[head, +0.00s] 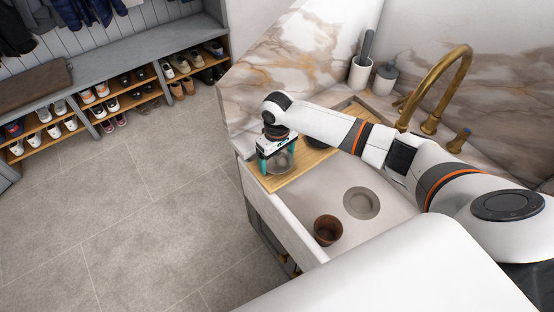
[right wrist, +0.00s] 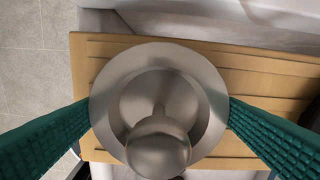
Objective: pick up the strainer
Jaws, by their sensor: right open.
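The strainer (right wrist: 205,85) is a round, silvery metal disc with a wide rim and a rounded knob rising from its middle. It rests on the wooden board (right wrist: 265,65) across the sink. In the head view the strainer (head: 281,162) is partly hidden by my gripper. My right gripper (head: 279,169) is over the board's near end, pointing down and open. Its green ribbed fingers stand on opposite sides of the strainer in the right wrist view, close to the rim. I cannot tell whether they touch it. My left gripper is not in view.
A brown cup (head: 328,231) stands in the white sink (head: 300,215) near the drain (head: 361,203). A dark round item on the board is partly hidden by my arm. A brass faucet (head: 440,85) rises behind. Grey floor (head: 150,200) lies open at left.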

